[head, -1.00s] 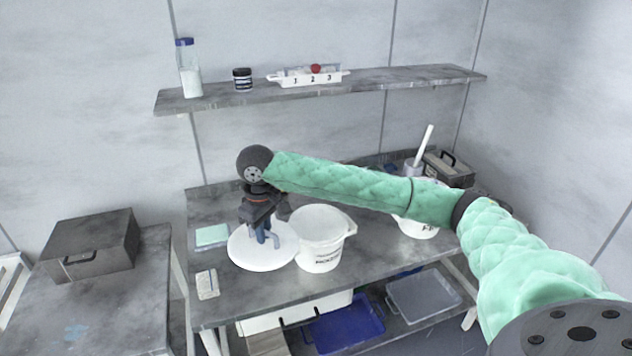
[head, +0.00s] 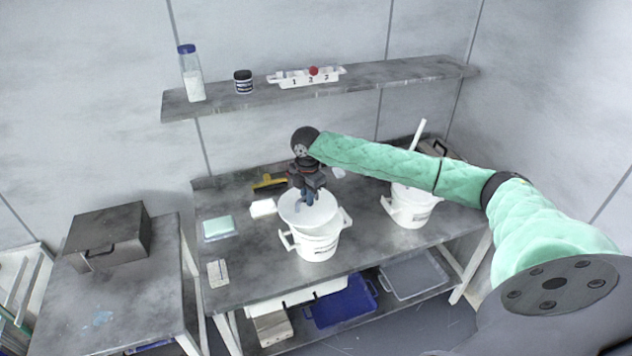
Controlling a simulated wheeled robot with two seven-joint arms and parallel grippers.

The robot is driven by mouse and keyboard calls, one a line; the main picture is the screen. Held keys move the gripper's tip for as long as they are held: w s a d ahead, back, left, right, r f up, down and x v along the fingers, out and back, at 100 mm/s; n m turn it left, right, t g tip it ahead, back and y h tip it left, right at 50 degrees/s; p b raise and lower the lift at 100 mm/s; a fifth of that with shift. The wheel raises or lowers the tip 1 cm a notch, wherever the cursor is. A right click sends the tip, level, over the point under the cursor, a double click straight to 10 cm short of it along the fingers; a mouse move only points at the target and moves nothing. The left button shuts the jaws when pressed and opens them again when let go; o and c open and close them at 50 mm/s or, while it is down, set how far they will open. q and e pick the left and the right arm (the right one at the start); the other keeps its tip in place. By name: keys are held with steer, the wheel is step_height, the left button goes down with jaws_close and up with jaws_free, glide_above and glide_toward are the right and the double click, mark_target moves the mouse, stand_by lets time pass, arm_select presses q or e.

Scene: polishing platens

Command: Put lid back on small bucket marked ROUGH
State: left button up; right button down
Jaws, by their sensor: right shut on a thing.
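The white round lid (head: 291,211) hangs from my right gripper (head: 310,200), which is shut on its top handle. The lid is over the mouth of a white bucket (head: 319,247) with side handles on the middle of the workbench. It sits slightly left of the bucket's mouth; whether it touches the rim I cannot tell. A second white bucket (head: 408,208) stands further right, partly behind my right arm. My left gripper is not in view.
Left of the bucket on the workbench (head: 250,275) are a yellow-handled tool (head: 269,183), a white block (head: 263,208), a pale green pad (head: 219,227) and a small grey-white block (head: 218,273). A wall shelf (head: 390,83) runs above. A blue bin (head: 340,305) is below.

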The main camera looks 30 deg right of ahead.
mark_target(316, 200)
steer(key=d+n, duration=0.1)
steer(key=d+n+p, duration=0.1)
steer(key=shift+d+r, duration=0.3)
steer(key=shift+d, duration=0.1)
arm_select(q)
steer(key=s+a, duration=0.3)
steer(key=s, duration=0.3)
arm_select(e)
steer(key=shift+d+f+n, duration=0.15)
steer(key=shift+d+n, duration=0.05)
steer(key=shift+n, duration=0.1)
steer(key=shift+f+b, duration=1.15)
steer(key=shift+f, duration=0.25)
steer(key=shift+f+b, duration=0.6)
steer(key=shift+f, duration=0.45)
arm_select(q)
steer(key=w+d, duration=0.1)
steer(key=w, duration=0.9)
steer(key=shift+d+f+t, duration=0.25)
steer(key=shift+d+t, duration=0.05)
arm_select(e)
steer(key=shift+f, duration=0.7)
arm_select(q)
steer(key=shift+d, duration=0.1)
